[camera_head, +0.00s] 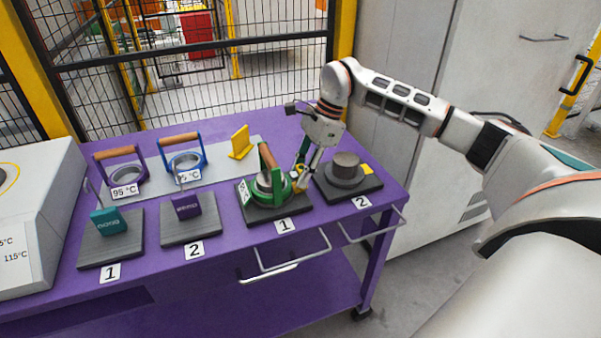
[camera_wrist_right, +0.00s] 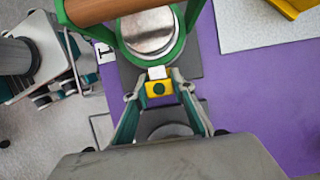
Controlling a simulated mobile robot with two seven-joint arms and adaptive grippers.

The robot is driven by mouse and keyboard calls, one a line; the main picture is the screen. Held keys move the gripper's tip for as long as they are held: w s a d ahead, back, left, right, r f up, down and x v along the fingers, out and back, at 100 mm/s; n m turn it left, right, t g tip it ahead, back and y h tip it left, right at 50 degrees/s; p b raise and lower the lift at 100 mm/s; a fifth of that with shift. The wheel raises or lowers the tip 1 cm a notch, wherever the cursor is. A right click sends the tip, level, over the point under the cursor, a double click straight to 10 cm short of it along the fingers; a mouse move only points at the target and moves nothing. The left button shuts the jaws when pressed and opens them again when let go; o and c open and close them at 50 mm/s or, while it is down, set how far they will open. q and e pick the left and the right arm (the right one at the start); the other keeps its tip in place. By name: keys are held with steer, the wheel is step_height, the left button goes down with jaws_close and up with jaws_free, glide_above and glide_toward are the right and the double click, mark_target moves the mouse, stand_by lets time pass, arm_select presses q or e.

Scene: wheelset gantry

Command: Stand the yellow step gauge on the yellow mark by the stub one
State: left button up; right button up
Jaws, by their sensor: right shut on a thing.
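The yellow step gauge (camera_wrist_right: 158,91), a small yellow block with a pale top part and a green dot, is between the fingertips of my right gripper (camera_wrist_right: 158,85). In the head view my right gripper (camera_head: 299,178) is low between the two stub boards, beside stub one. Stub one's dark board (camera_head: 262,214) carries the green ring (camera_head: 274,198) with its wooden handle, seated around the stub. The yellow mark by stub one is hidden; I cannot tell whether the gauge touches the board. My left gripper is not in view.
Stub two (camera_head: 345,169) stands on its board at right with a yellow mark (camera_head: 367,169). Purple (camera_head: 124,172) and blue (camera_head: 186,161) handled rings and a yellow angled piece (camera_head: 240,142) are on the grey mat. Two labelled stands (camera_head: 109,238) (camera_head: 188,219) are at left.

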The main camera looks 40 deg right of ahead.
steer(key=o, duration=1.2)
steer(key=shift+c, duration=0.2)
steer(key=shift+r, duration=0.1)
steer(key=shift+d+r, duration=0.1)
steer(key=shift+r, duration=0.2)
steer(key=p+v, duration=0.1)
steer(key=v, duration=1)
steer(key=shift+r+p, duration=0.2)
steer(key=shift+p, duration=0.1)
steer(key=shift+s, duration=0.1)
